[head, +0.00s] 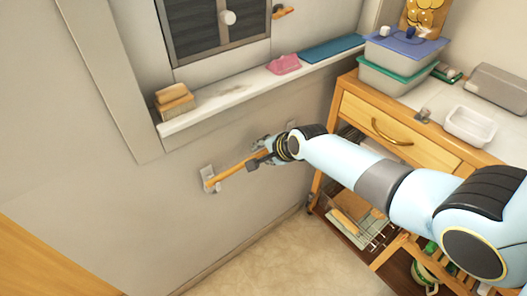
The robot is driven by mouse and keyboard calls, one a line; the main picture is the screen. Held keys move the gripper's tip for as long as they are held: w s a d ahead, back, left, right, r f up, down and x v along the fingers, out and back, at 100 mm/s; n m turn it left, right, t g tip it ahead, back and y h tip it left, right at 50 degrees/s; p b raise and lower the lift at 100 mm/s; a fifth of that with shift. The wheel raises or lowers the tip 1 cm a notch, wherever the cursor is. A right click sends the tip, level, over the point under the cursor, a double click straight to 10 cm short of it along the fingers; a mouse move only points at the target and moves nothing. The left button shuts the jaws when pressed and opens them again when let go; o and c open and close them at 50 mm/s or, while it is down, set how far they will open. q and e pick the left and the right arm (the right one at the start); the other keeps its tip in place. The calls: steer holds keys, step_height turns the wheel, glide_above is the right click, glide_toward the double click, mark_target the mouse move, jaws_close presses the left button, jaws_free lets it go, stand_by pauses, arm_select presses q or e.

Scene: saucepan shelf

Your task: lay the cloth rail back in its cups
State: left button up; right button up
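The cloth rail (230,175) is a short wooden bar low on the wall under the ledge. Its left end is at a pale wall cup (209,180); whether it is seated in the cup I cannot tell. My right gripper (256,160) is at the rail's other part, with its dark fingers closed around the wood. The gripper hides the rail's far end. A second pale cup (291,125) shows partly behind the gripper. My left gripper is not in view.
A ledge (235,99) above holds wooden blocks (174,101), a pink cloth (284,64) and a blue mat (332,48). A wooden cabinet (352,105) with stacked boxes (396,68) and a white dish (470,125) stands right. Floor below the rail is clear.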

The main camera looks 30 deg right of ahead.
steer(key=o, duration=0.3)
steer(key=shift+o, duration=0.2)
steer(key=shift+s, duration=0.1)
steer(key=v, duration=1.2)
